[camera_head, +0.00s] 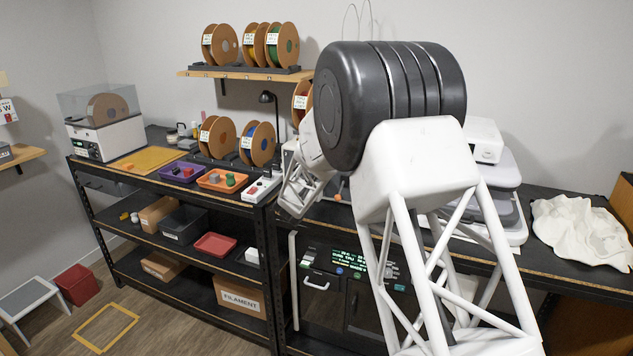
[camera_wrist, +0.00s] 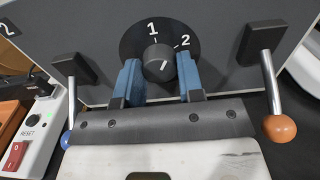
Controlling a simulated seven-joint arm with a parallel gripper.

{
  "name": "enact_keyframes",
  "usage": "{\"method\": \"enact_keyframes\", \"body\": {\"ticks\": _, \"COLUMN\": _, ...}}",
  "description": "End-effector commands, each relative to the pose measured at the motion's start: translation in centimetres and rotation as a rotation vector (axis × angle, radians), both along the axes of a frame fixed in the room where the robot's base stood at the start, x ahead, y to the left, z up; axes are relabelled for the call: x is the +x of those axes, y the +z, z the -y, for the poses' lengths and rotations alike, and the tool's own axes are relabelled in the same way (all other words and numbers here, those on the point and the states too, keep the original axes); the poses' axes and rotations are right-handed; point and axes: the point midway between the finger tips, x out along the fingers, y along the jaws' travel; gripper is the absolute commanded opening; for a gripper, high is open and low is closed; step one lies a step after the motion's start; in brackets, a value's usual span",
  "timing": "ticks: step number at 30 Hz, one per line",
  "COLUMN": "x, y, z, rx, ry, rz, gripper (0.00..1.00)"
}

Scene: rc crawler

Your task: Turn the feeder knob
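In the wrist view, the feeder's grey panel (camera_wrist: 222,65) fills the upper part of the picture. A round grey knob (camera_wrist: 153,68) sits on a black dial marked 1 and 2. The knob's white pointer line slants toward the upper right, roughly toward the 2. My gripper (camera_wrist: 158,60) is open, with one blue finger on each side of the knob. Gaps show between both fingers and the knob. In the head view my gripper (camera_head: 300,190) is in front of the bench, and my arm hides the knob and most of the feeder.
A lever with an orange ball (camera_wrist: 279,129) stands right of my gripper, and one with a blue ball (camera_wrist: 66,139) on the left. A white box with a red switch (camera_wrist: 14,156) and RESET button is at lower left. An orange tray (camera_head: 222,187) and spools stand left along the bench.

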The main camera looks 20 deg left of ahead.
Motion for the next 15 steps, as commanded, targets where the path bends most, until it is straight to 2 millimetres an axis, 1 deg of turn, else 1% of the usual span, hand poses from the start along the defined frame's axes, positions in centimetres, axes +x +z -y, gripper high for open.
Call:
{"method": "enact_keyframes", "body": {"ticks": 1, "x": 0.00, "y": -0.02, "z": 0.02, "rx": 0.000, "ry": 0.000, "rz": 0.000, "gripper": 0.23}}
{"method": "enact_keyframes", "body": {"ticks": 3, "x": -0.01, "y": -0.02, "z": 0.03, "rx": 0.000, "ry": 0.000, "rz": 0.000, "gripper": 0.13}}
{"method": "enact_keyframes", "body": {"ticks": 4, "x": -0.01, "y": -0.03, "z": 0.03, "rx": 0.000, "ry": 0.000, "rz": 0.000, "gripper": 0.11}}
{"method": "enact_keyframes", "body": {"ticks": 11, "x": -0.01, "y": -0.07, "z": 0.04, "rx": 0.016, "ry": -0.001, "rz": -0.001, "gripper": 0.11}}
{"method": "enact_keyframes", "body": {"ticks": 15, "x": -0.02, "y": -0.10, "z": 0.04, "rx": 0.057, "ry": -0.001, "rz": -0.001, "gripper": 0.11}}
